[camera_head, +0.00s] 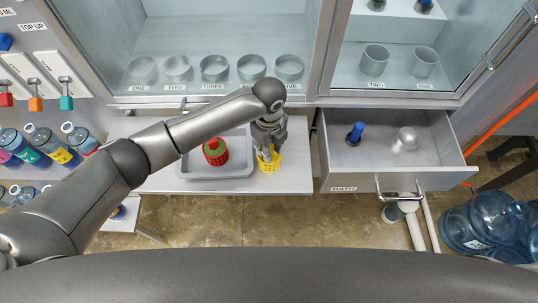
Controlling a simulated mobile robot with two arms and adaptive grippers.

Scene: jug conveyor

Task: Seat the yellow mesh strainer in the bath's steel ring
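The yellow mesh strainer (269,166) stands upright on the white counter, just right of the grey tray. My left gripper (266,154) points down at the strainer, with its fingertips at or inside the rim. The fingers overlap the strainer, so I cannot tell whether they grip it. The bath (345,175) is an open steel drawer labelled BATH, right of the counter. A round shiny steel piece (407,136) sits on its floor at the right; I cannot tell clearly whether it is the ring. My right gripper is not in view.
A red basket with a green top (215,151) stands in the grey tray (235,171). A blue-topped item (355,133) stands in the bath's left part. Labelled steel cups (214,67) line the cabinet behind. The drawer's near wall and handle (411,194) stick out.

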